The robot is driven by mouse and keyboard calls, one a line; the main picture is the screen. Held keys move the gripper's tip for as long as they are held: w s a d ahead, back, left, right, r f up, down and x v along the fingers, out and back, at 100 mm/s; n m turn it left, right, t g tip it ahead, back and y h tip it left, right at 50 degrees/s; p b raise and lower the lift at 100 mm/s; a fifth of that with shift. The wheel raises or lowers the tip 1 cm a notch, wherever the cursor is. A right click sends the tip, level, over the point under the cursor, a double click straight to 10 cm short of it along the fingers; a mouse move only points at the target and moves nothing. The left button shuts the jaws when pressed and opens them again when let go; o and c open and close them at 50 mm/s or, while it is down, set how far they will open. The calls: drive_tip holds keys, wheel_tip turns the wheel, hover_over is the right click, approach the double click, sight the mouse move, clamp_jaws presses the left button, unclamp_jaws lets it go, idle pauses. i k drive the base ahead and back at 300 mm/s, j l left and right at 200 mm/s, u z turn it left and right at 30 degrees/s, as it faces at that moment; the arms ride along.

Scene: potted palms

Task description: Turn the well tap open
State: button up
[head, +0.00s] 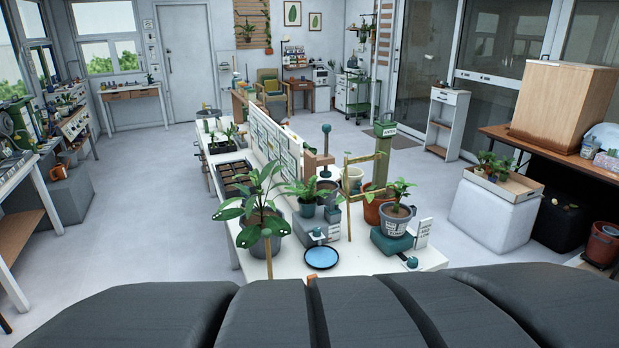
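A low white table (345,267) stands in front of me with potted plants on it. Small teal knob-like fittings show on it: one (317,233) by the blue dish (322,258), one (411,262) near the front right edge. A teal-topped post (326,130) rises farther back. I cannot tell which of these, if any, is the well tap, or whether it is open. My gripper is not in view.
A large-leaved plant in a grey pot (264,240) stands front left; another potted plant (396,219) sits on a teal block (391,241). Trellises and low panels run along the table. Floor is clear at left (150,215). A white block (494,215) stands at right.

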sight(316, 231)
drive_tip(key=i+l, duration=0.1)
drive_tip(key=i+l+u, duration=0.1)
drive_tip(key=i+u, duration=0.35)
drive_tip(key=i+l+u, duration=0.2)
drive_tip(key=u, duration=0.25)
drive_tip(key=i, duration=0.1)
